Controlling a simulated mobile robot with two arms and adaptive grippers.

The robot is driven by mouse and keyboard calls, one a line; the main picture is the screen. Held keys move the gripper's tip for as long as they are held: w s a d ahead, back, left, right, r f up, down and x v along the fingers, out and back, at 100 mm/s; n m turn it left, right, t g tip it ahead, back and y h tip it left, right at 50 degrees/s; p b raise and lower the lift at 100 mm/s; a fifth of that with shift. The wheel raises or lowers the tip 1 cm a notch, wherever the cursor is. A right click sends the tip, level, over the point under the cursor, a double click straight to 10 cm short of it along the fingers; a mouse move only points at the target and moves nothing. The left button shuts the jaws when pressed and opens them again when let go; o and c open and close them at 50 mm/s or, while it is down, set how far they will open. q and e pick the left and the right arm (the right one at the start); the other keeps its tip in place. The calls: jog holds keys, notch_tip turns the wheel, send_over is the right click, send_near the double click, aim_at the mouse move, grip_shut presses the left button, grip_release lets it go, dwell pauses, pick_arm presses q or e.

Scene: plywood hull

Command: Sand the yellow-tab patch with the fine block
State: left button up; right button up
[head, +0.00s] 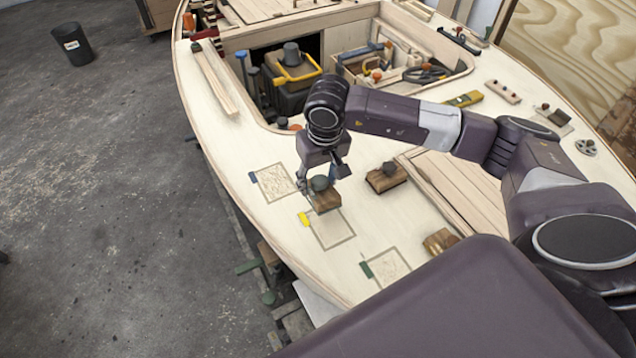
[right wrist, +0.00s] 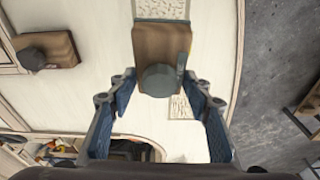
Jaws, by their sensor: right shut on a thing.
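My right gripper (head: 318,182) is shut on a brown wooden sanding block (head: 325,203) with a dark round knob; the block also shows in the right wrist view (right wrist: 148,42). The block is over the far edge of the yellow-tab patch (head: 333,232), beside its yellow tab (head: 304,219). I cannot tell whether it touches the surface. A similar block (head: 388,180) with a dark knob sits to the right on the deck. A third block (head: 440,242) lies nearer, partly hidden by my body. No grit marking is readable. My left gripper is out of view.
The blue-tab patch (head: 277,183) lies farther left and the green-tab patch (head: 388,266) nearer right. Behind is an open cockpit with a yellow-handled box (head: 293,90) and tools. A raised hatch panel (head: 460,185) is to the right; the hull edge drops off left.

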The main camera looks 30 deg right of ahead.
jog(key=shift+w+r+p, duration=0.1)
jog(key=shift+r+p, duration=0.2)
jog(key=shift+r, duration=0.75)
